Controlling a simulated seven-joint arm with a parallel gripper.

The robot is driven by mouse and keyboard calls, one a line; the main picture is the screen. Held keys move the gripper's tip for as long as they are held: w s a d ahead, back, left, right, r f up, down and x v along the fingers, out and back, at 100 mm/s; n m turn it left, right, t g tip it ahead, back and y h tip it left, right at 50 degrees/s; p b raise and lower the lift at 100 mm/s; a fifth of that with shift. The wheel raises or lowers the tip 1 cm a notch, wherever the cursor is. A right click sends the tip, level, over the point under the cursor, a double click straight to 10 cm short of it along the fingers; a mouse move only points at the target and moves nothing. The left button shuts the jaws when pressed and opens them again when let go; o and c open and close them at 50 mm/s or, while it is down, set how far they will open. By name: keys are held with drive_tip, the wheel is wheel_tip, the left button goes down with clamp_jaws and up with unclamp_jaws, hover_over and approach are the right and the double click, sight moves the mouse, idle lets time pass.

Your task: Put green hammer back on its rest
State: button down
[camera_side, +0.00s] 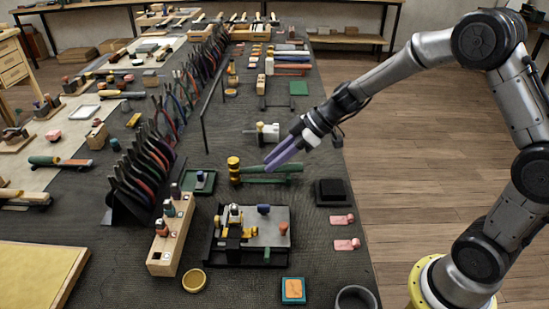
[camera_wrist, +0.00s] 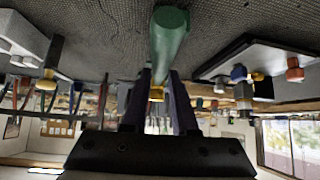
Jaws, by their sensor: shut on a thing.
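The green hammer (camera_side: 281,169) has a green handle and a yellow head (camera_side: 234,164). It lies roughly level in the side view, head to the left. My gripper (camera_side: 270,164), with purple fingers, reaches down from the upper right and is shut on the handle. In the wrist view the handle (camera_wrist: 170,35) shows beyond my gripper (camera_wrist: 160,85), its butt toward the camera's top. A low dark rest (camera_side: 262,181) shows just under the hammer in the side view. I cannot tell whether the hammer touches it.
A press-like fixture (camera_side: 262,246) stands in front of the hammer. A black block (camera_side: 331,192) and pink pieces (camera_side: 342,220) lie to its right. A green tray (camera_side: 199,182) and a wooden stamp holder (camera_side: 170,240) are to its left. A white-and-yellow device (camera_side: 267,132) stands behind.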

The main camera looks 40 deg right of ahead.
drive_tip(key=c, duration=0.6)
unclamp_jaws()
drive_tip(key=shift+f, duration=0.1)
drive_tip(key=shift+d, duration=0.1)
